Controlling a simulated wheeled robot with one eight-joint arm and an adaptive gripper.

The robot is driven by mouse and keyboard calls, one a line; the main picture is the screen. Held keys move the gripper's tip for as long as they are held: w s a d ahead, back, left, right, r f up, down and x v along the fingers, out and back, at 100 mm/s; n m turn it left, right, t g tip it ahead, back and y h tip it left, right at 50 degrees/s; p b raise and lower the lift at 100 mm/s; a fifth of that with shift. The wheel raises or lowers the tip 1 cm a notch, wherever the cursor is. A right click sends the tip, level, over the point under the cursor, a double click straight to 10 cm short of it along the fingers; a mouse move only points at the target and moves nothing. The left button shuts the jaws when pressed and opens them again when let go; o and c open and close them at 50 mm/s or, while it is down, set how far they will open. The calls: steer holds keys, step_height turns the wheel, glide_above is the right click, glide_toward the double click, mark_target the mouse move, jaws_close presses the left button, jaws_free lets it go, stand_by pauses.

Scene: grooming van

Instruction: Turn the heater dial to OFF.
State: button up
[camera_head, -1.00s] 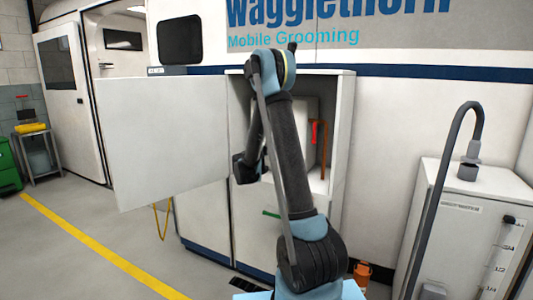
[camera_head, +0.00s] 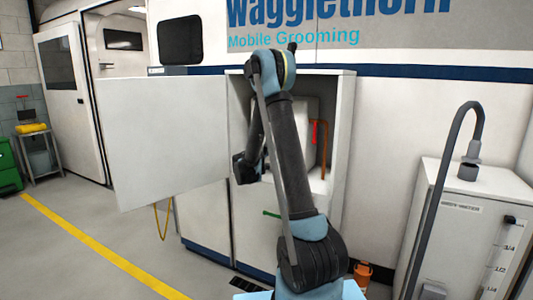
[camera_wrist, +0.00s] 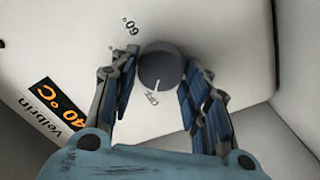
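The heater (camera_wrist: 215,25) is a white box in the open cabinet; in the head view it shows partly behind my arm (camera_head: 308,110). In the wrist view its face carries a round dark grey dial (camera_wrist: 160,66), a "60°" mark to the dial's upper left, and a display reading 40 °C (camera_wrist: 62,98). A pale line shows on the dial's lower edge, with a small unclear mark just below. My gripper (camera_wrist: 160,75) has one finger on each side of the dial, a narrow gap showing at left; contact at right is unclear.
The white cabinet door (camera_head: 165,140) stands open to the left of my arm. The cabinet's right wall (camera_head: 341,135) and an orange-brown pipe (camera_head: 324,150) flank the heater. A white tank unit with a grey hose (camera_head: 455,215) stands at right.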

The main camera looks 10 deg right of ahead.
steer(key=shift+o, duration=1.4)
steer(key=shift+w+a+f, duration=0.1)
steer(key=shift+w+a, duration=0.05)
steer(key=shift+a, duration=0.05)
steer(key=shift+d, duration=0.1)
steer(key=v, duration=1.2)
steer(key=shift+d, duration=0.1)
